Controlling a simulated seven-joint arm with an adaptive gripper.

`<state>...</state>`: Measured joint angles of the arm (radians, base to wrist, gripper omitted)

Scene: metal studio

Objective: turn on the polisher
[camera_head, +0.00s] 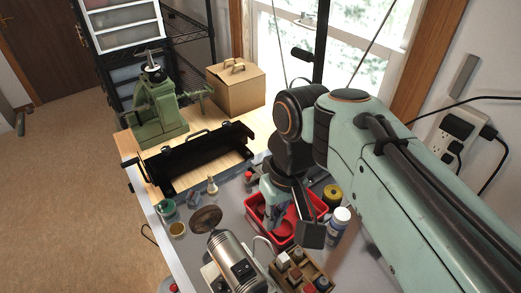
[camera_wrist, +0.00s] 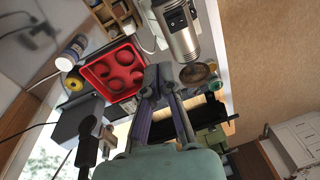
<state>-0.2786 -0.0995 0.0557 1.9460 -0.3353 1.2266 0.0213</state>
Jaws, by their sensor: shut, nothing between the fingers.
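The polisher (camera_head: 236,264) is a silver cylindrical motor at the front of the bench, with a dark switch plate on its body and a brown round wheel at its far end. In the wrist view the polisher (camera_wrist: 178,32) is at the top, right of centre, with its wheel below it. My gripper (camera_head: 274,222) is shut and empty, above the red tray, to the right of the polisher and apart from it. In the wrist view my gripper (camera_wrist: 158,73) points up the picture, left of the wheel. I cannot tell the switch's position.
A wooden block rack (camera_head: 308,272) sits beside the polisher.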

